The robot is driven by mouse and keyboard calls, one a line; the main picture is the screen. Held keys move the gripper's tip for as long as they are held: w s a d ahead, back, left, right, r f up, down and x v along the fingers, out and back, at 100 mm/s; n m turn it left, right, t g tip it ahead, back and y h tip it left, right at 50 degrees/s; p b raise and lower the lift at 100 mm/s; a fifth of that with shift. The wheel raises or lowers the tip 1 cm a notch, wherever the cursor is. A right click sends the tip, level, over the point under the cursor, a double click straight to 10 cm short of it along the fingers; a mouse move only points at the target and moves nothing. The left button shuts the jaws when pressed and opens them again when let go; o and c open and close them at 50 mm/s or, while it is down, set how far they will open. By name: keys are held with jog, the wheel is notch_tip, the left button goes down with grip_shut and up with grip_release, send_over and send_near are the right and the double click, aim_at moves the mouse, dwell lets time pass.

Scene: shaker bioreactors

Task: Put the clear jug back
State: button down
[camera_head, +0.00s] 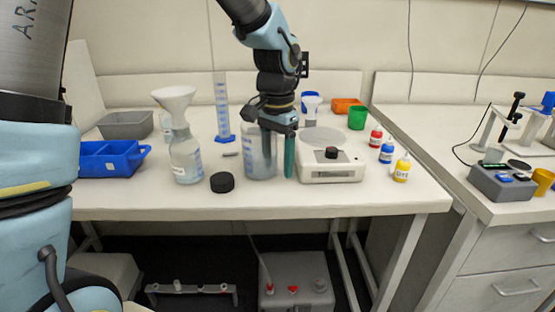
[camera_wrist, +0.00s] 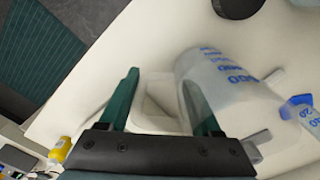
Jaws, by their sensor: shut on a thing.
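The clear jug (camera_head: 259,166) is upright at the middle of the table, between a glass bottle and a white scale. Blue markings show on its side in the wrist view (camera_wrist: 228,78). My gripper (camera_head: 278,165) points down at the jug's right side. Its green fingers (camera_wrist: 160,100) stand apart, with the jug's pale handle between them; one finger overlaps the jug's clear wall. The gripper is shut on the jug. I cannot tell whether the jug's base touches the table.
The bottle with a white funnel (camera_head: 186,160) and a black cap (camera_head: 222,183) stand left of the jug. A blue measuring cylinder (camera_head: 223,110) is behind. The scale (camera_head: 332,166) is close on the right. Small dropper bottles (camera_head: 386,153) stand farther right. The front table strip is clear.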

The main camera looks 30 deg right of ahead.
jog(key=shift+c, duration=0.4)
grip_release()
jog(key=shift+f, duration=0.1)
notch_tip(320, 180, up, 12)
jog(key=b, duration=0.1)
dwell(0.3)
dwell(0.4)
